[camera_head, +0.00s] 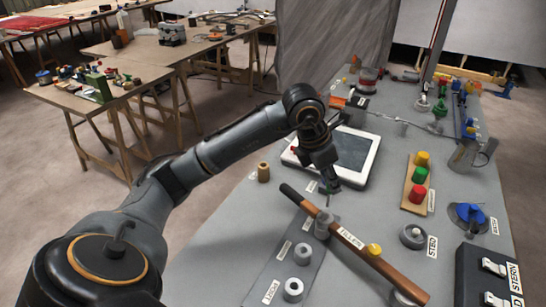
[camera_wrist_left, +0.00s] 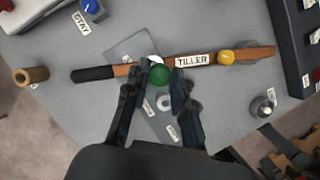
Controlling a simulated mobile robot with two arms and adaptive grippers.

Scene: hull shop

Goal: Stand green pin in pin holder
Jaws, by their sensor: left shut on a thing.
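My left gripper (camera_head: 328,187) is above the grey bench, shut on the green pin (camera_wrist_left: 159,75). In the left wrist view its fingertips (camera_wrist_left: 160,82) are on either side of the pin's round green top; in the head view only a little green shows below the gripper. Beneath is a dark grey strip (camera_head: 266,273) with several short grey cylinders, including a near one (camera_head: 293,289) and a middle one (camera_head: 303,254). The labels there are too small to read, so I cannot tell which part is the pin holder. My right gripper is not in view.
A wooden tiller (camera_head: 385,268) with a yellow knob (camera_head: 374,249) lies across the strip, close to the gripper. A white-framed tablet (camera_head: 355,152) lies behind. A board (camera_head: 413,197) with yellow, green and red pieces lies to the right. A brown cylinder (camera_head: 263,172) stands left.

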